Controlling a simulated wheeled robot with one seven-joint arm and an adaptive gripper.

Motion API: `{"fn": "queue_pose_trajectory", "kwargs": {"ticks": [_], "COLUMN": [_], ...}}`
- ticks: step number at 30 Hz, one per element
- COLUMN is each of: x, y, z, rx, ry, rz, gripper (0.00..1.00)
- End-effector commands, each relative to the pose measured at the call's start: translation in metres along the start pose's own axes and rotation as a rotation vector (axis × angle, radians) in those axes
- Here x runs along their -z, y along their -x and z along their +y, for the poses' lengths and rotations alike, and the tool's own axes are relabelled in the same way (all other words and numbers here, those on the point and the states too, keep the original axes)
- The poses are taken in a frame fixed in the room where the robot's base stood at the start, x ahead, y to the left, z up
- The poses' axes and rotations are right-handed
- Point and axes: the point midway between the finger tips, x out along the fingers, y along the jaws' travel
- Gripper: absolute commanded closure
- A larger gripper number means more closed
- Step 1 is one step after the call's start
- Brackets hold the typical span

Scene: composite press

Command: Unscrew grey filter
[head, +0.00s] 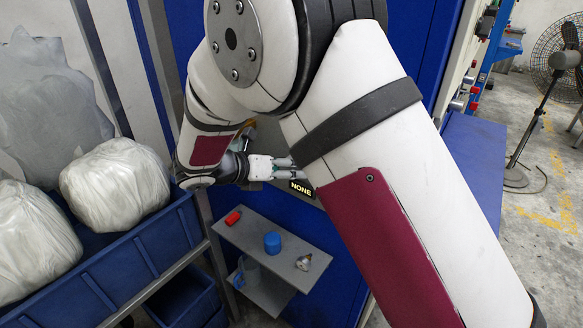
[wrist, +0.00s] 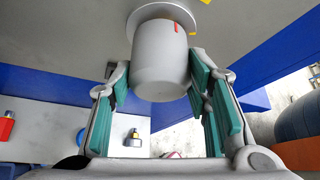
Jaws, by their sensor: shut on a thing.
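The grey filter (wrist: 160,72) is a smooth cylinder that hangs from a round flange on the underside of a grey surface (wrist: 80,38) in the wrist view. A small red mark shows near its top. My gripper (wrist: 160,84) has its green pads on both sides of the filter and is shut on it from below. In the head view my gripper (head: 282,168) reaches under the machine beside a black label reading NONE. The filter cannot be made out there, as my arm covers much of that area.
A grey shelf (head: 255,238) below holds a red item (head: 233,217), a blue cylinder (head: 272,242) and a small metal piece (head: 304,262). A blue jug (head: 247,273) stands on a lower shelf. A blue crate (head: 130,262) with white bags is at left. A fan (head: 560,60) stands far right.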

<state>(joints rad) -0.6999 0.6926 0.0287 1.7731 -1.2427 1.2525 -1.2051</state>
Motion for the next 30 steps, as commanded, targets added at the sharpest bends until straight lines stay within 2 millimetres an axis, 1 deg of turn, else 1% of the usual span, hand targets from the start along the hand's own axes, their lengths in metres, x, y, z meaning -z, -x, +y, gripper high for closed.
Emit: {"fn": "queue_pose_trajectory", "kwargs": {"ticks": [18, 30], "x": [0.014, 0.022], "y": [0.025, 0.039], "z": [0.0, -0.001], "rx": [-0.001, 0.001], "ry": [0.0, -0.001], "rz": [-0.001, -0.001], "gripper": [0.85, 0.85]}}
